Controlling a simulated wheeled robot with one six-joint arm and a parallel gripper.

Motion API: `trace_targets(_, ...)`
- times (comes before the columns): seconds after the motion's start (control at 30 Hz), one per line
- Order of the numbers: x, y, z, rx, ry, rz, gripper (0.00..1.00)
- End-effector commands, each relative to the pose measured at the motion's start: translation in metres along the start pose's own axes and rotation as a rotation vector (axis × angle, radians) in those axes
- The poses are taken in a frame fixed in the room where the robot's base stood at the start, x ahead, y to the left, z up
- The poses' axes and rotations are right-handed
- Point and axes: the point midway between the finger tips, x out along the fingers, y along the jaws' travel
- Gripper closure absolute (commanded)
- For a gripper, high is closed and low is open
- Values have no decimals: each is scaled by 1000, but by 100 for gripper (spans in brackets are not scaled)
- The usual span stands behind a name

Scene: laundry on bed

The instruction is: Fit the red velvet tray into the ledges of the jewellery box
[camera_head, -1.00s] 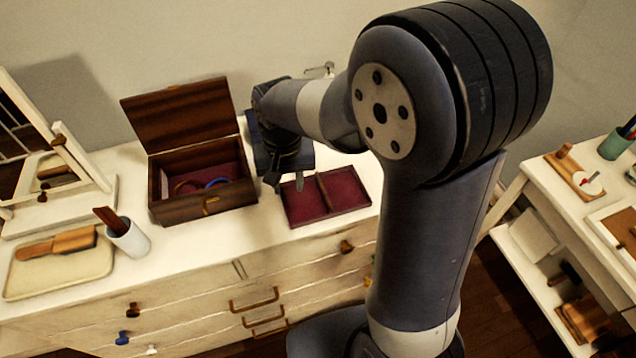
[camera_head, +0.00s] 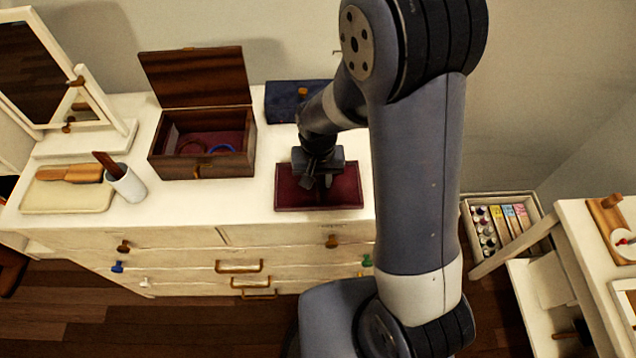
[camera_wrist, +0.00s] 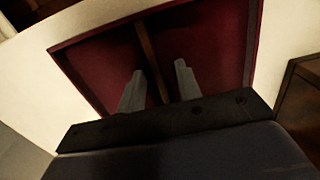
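The red velvet tray (camera_head: 345,190) lies on the white dresser top, right of the jewellery box. My gripper (camera_head: 318,183) is over the tray, pointing down. In the wrist view its two fingers (camera_wrist: 158,80) are apart, one on each side of the divider. I cannot tell whether they touch it.
A dark blue case (camera_head: 285,100) lies behind the tray. A mirror (camera_head: 40,70), a brush (camera_head: 70,173) on a cream mat and a white cup (camera_head: 128,185) stand at the left. The dresser top between box and tray is clear.

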Motion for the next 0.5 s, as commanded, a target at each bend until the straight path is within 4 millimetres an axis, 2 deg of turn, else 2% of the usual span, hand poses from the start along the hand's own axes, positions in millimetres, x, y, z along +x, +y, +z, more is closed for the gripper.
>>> trace_targets(0.2, 0, 0, 0, 0, 0, 0, 68)
trace_targets(0.5, 0, 0, 0, 0, 1, 0, 93)
